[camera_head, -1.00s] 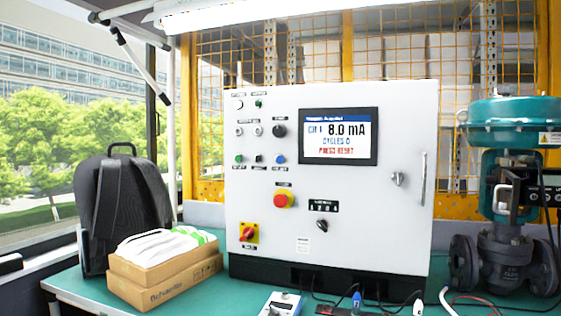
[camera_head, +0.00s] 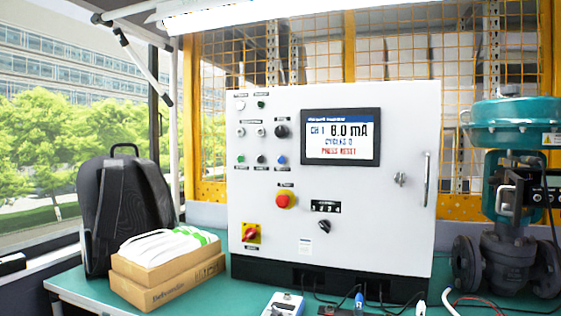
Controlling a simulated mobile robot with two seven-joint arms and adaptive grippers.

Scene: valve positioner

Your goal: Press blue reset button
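The blue reset button (camera_head: 281,160) is a small round button on the front of the white control cabinet (camera_head: 390,230). It is the rightmost of a row, beside a black button (camera_head: 261,160) and a green button (camera_head: 240,159). The cabinet's screen (camera_head: 340,136) reads CH 1, 8.0 mA, CYCLES 0 and PRESS RESET. Neither of my grippers shows in the head view, and nothing covers the blue button.
A red emergency stop (camera_head: 285,201) and a red-yellow rotary switch (camera_head: 250,233) sit below the buttons. A black backpack (camera_head: 125,212) and cardboard boxes (camera_head: 165,272) stand left. A teal valve actuator (camera_head: 515,124) stands right. Cables and a handheld device (camera_head: 284,304) lie in front.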

